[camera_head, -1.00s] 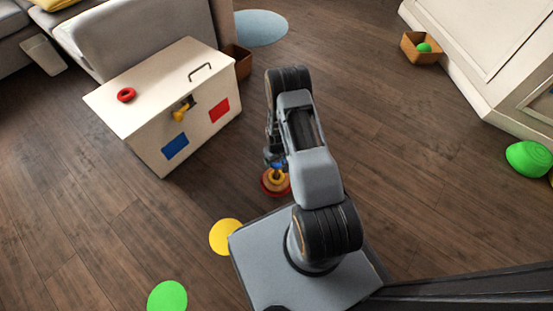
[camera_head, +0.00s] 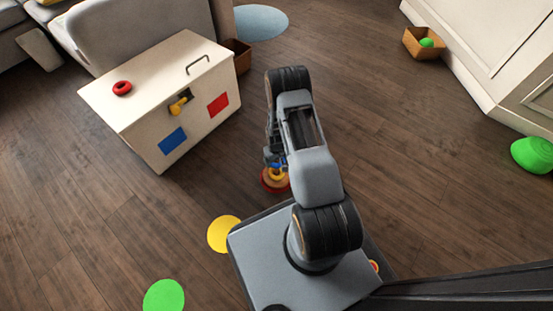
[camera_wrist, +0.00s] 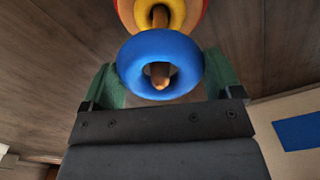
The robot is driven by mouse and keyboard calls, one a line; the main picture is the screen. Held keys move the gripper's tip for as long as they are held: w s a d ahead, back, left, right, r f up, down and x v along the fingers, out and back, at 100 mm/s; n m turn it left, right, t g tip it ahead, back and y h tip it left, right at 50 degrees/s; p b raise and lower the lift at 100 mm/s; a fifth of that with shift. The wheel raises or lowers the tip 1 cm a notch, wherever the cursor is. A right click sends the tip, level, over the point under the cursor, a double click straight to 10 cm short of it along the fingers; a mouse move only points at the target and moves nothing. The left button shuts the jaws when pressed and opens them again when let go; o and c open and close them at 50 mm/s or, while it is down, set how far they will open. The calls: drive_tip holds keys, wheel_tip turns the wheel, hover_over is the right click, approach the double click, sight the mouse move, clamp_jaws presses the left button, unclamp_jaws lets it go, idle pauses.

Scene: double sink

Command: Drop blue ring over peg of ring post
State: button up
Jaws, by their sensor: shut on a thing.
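The blue ring (camera_wrist: 160,46) is held between the green fingers of my gripper (camera_wrist: 160,82) in the wrist view. The tip of the wooden peg (camera_wrist: 160,72) shows in the blue ring's hole; I cannot tell whether it passes through or only lies in line behind it. Farther along the peg are a yellow ring (camera_wrist: 176,13) and a red ring (camera_wrist: 125,10). In the head view the ring post, with its red ring (camera_head: 268,185) and yellow ring (camera_head: 278,177), stands on the floor just below my gripper (camera_head: 275,164), partly hidden by the arm.
Yellow (camera_head: 223,234) and green (camera_head: 164,296) discs lie on the floor. A brown box (camera_head: 422,44) is at the upper right.

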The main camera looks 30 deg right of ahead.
drive_tip(key=o, duration=0.7)
drive_tip(key=shift+r, duration=0.1)
wheel_tip(320, 180, up, 14)
drive_tip(key=p, duration=0.6)
drive_tip(key=shift+f, duration=0.2)
